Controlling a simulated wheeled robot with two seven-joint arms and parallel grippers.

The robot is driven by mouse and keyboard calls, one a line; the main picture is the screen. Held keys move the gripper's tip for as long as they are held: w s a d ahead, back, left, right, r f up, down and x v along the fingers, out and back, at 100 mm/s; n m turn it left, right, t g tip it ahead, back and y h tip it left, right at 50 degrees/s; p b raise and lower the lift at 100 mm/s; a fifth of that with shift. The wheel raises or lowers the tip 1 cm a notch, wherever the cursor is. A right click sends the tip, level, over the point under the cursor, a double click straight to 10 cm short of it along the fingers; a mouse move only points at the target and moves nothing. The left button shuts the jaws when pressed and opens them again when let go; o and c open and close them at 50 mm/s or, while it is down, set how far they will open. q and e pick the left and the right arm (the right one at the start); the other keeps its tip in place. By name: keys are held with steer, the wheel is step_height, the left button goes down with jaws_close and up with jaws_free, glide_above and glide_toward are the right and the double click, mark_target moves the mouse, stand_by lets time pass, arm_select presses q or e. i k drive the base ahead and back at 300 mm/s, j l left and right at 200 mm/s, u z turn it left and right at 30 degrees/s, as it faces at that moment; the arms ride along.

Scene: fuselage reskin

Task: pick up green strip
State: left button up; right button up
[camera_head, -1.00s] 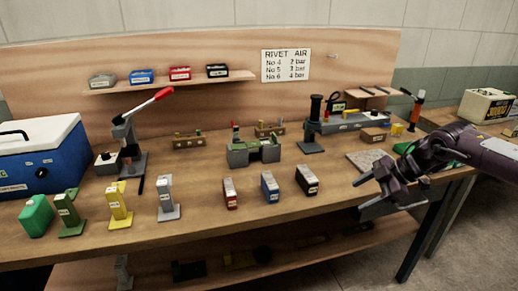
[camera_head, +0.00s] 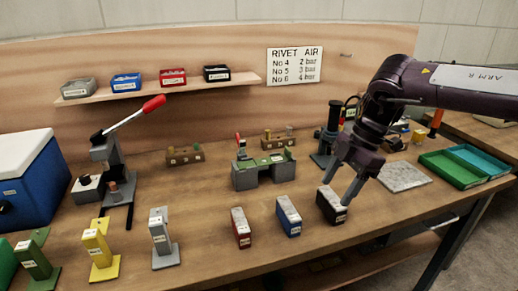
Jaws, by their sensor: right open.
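A dark green stand (camera_head: 36,262) with a pale label is at the lower left of the table. A flat green piece (camera_head: 264,161) shows on top of the grey fixture (camera_head: 245,178) at mid-table. I cannot tell which of these green parts is the strip. My right gripper (camera_head: 337,191) is open and empty. It points down over the black box (camera_head: 332,210), right of the grey fixture and far from the green stand. My left gripper is not in view.
A yellow stand (camera_head: 99,250) and a grey stand (camera_head: 161,240) are beside the green one. A red box (camera_head: 241,228) and blue box (camera_head: 288,217) stand along the front. A lever press (camera_head: 105,155) is at left. Green tray (camera_head: 452,171) and blue tray (camera_head: 480,159) are at right.

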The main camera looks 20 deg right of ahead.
mark_target(270, 161)
steer(key=i, duration=0.9)
